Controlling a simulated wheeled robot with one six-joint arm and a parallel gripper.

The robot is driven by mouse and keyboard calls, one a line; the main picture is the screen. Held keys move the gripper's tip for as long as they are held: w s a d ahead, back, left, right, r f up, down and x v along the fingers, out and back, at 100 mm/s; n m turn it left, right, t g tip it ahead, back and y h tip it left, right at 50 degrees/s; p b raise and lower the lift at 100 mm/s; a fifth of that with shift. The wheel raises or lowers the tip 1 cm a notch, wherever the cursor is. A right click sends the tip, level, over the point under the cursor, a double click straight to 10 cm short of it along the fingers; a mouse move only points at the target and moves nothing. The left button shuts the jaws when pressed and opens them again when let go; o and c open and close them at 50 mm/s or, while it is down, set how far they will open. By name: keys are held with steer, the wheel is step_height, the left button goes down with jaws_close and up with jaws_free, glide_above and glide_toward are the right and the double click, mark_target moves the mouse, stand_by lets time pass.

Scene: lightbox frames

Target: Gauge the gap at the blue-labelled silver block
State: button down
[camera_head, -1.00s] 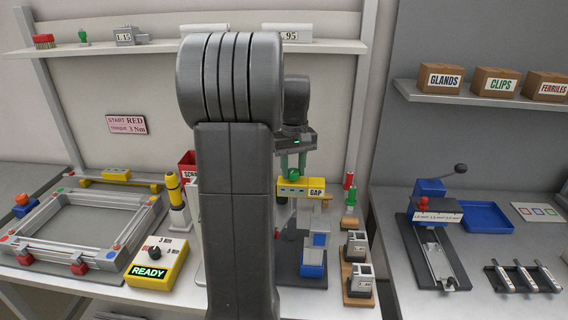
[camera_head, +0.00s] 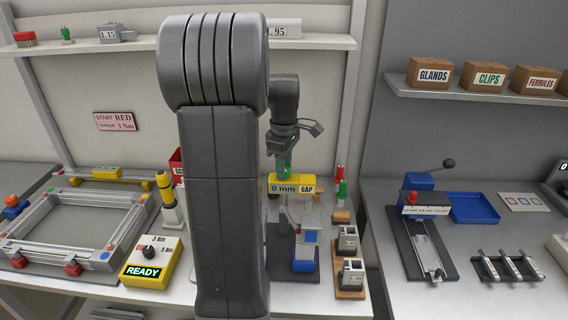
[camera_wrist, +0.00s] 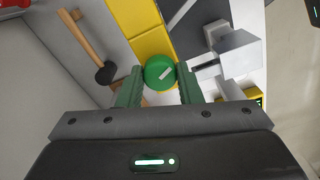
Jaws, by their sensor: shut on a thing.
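My gripper (camera_head: 284,168) is shut on the green round knob (camera_wrist: 159,72) of a yellow gap gauge (camera_head: 292,179). A silver corner block with a blue dot (camera_head: 104,256) is at the front right corner of the silver frame (camera_head: 58,252), far left of my gripper. The wrist view shows part of the gauge's yellow body but not this corner.
The yellow READY box (camera_head: 152,263) stands between the frame and my arm. Silver-and-blue parts (camera_head: 305,252) are below the gauge. A wooden rack (camera_head: 350,293) holds grey blocks to the right. A hammer-like tool (camera_wrist: 88,45) shows in the wrist view. My arm hides the middle bench.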

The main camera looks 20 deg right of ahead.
steer(key=shift+n, duration=0.4)
steer(key=c, duration=1)
jaws_free()
steer(key=shift+r, duration=0.15)
step_height(320, 180, up, 14)
steer(key=shift+f+b, duration=0.2)
steer(key=shift+b, duration=0.15)
steer(key=shift+f, duration=0.15)
step_height(320, 180, down, 14)
steer(key=shift+r+p, duration=0.15)
steer(key=shift+p, duration=0.25)
